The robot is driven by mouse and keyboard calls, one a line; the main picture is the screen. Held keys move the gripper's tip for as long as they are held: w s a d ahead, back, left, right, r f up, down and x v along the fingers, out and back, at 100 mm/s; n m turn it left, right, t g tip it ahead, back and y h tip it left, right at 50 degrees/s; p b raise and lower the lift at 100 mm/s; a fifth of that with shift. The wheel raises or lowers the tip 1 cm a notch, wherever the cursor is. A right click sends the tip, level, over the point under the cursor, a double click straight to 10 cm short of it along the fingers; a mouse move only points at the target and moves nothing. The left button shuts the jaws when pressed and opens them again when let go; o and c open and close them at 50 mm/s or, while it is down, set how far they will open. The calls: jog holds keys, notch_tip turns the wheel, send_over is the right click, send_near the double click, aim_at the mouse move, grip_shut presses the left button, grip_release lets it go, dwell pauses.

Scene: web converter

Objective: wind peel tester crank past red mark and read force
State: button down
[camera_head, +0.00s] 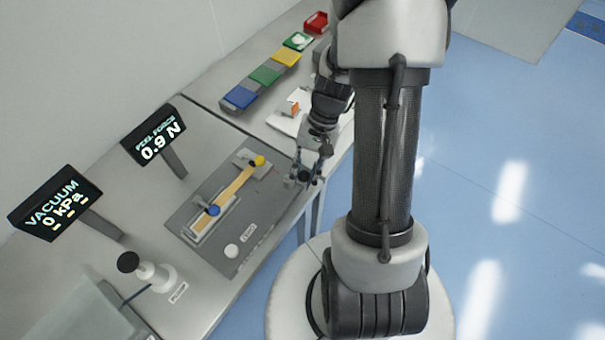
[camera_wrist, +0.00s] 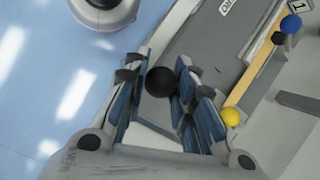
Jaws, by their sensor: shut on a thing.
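The peel tester (camera_head: 195,205) is a grey plate with a yellow strip (camera_head: 237,183), a blue knob (camera_head: 213,210) and a yellow knob (camera_head: 259,160). The blue knob (camera_wrist: 291,23) and yellow knob (camera_wrist: 231,117) also show in the wrist view. The peel force display (camera_head: 154,134) reads 0.9 N. My gripper (camera_head: 305,178) is at the tester's right end, by the bench edge. In the wrist view, my gripper (camera_wrist: 160,88) is shut on a round black knob (camera_wrist: 159,82), which looks like the crank knob. The crank arm and red mark cannot be made out.
A white round button (camera_head: 231,250) sits by a label on the tester's near end. The vacuum display (camera_head: 57,205) reads 0 kPa. Coloured blocks (camera_head: 266,75) line the far bench. Blue floor lies open to the right.

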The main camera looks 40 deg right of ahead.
jog(key=n, duration=0.2)
jog(key=w+d+n+g+h+p, duration=0.1)
jog(key=n+g+p, duration=0.1)
jog(key=n, duration=0.1)
jog(key=shift+w+d+r+n, duration=0.1)
jog(key=shift+w+d+n, duration=0.05)
jog(key=shift+w+n, duration=0.2)
jog(key=n, duration=0.1)
jog(key=w+n+h+p, duration=0.1)
jog(key=n, duration=0.1)
jog(key=n+g+h, duration=0.1)
jog(key=n, duration=0.1)
jog(key=shift+w+d, duration=0.25)
jog(key=shift+w, duration=0.15)
jog(key=shift+n+h, duration=0.25)
jog(key=shift+h, duration=0.05)
jog(key=c, duration=1.3)
grip_release()
jog(key=v, duration=1.2)
jog(key=shift+w, duration=0.15)
